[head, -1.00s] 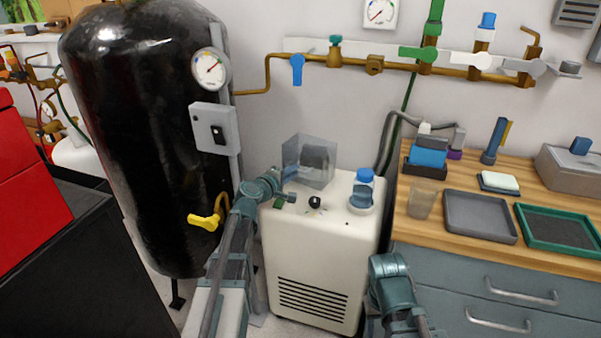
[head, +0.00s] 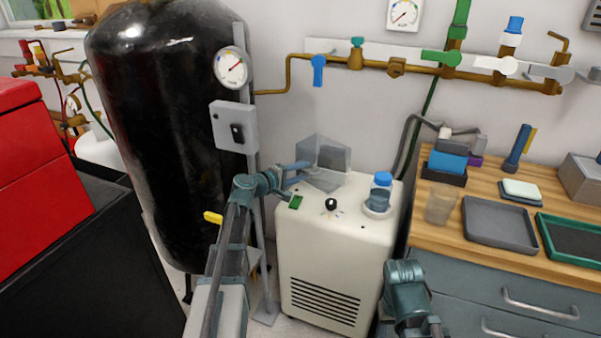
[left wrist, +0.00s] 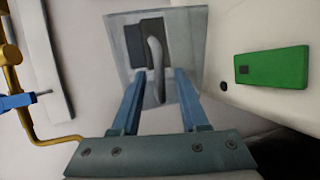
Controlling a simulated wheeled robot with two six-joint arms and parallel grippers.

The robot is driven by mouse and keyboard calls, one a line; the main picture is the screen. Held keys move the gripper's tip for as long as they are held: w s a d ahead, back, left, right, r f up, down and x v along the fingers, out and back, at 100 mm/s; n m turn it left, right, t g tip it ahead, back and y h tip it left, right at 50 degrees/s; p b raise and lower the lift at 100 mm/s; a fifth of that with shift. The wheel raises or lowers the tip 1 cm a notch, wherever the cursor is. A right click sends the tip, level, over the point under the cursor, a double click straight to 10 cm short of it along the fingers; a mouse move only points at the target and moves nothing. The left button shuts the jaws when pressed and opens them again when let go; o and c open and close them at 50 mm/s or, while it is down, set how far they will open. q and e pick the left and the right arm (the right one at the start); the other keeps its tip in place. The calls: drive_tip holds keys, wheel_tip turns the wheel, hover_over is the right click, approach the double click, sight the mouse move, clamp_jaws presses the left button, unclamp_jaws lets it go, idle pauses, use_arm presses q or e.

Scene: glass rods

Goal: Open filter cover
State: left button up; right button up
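The filter cover (head: 335,157) is a clear grey box-like part on top of the white machine (head: 335,235). In the left wrist view the cover (left wrist: 190,45) is a see-through panel with a dark block and an upright grey handle (left wrist: 156,62). My left gripper (head: 305,172) is at the cover's left side. In the wrist view its blue fingers (left wrist: 159,82) are apart, with the handle between them and gaps showing; I cannot tell whether either touches it. My right wrist shows low in the head view (head: 405,285); its fingers cannot be made out.
A black knob (head: 331,204), a green switch (head: 296,202) and a blue-capped bottle (head: 381,192) are on the machine top. The black tank (head: 170,130) stands left. A wooden workbench (head: 450,230) with trays stands right. A brass pipe (head: 430,68) runs along the wall.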

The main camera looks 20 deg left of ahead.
use_arm(q)
drive_tip(key=p+v, duration=0.3)
drive_tip(key=v, duration=1)
drive_tip(key=shift+s+r, duration=0.2)
drive_tip(key=shift+s, duration=0.2)
drive_tip(key=shift+a, duration=0.1)
drive_tip(key=shift+c, duration=0.3)
